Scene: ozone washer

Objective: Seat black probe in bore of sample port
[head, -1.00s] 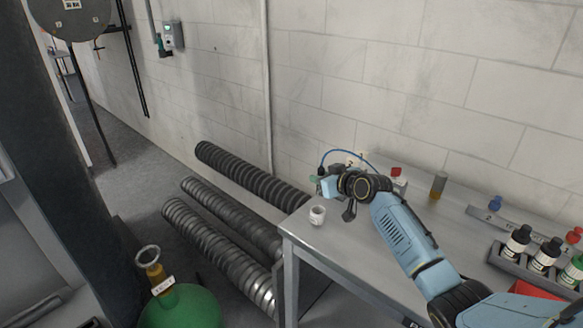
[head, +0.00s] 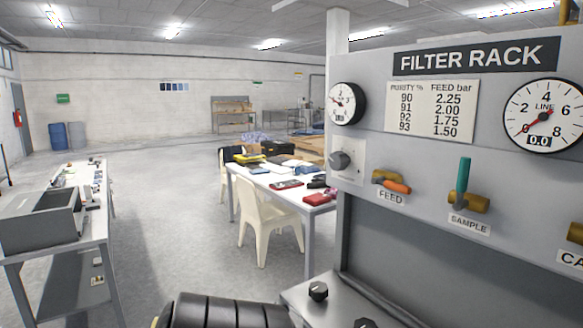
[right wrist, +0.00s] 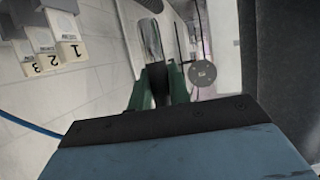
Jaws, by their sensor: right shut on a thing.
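In the right wrist view my right gripper (right wrist: 158,88) has two green fingers closed on a dark, slim thing with a shiny grey upper part, which I take to be the black probe (right wrist: 152,42). Its far end is hard to make out. In the head view a panel marked FILTER RACK stands at the right. It carries a brass valve labelled SAMPLE (head: 466,200) with a green handle standing upright. I cannot make out the bore of the sample port in either view. My left gripper is out of view.
A blue cable (right wrist: 30,126) and blocks numbered 1, 2 and 3 (right wrist: 68,50) show by a pale wall.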

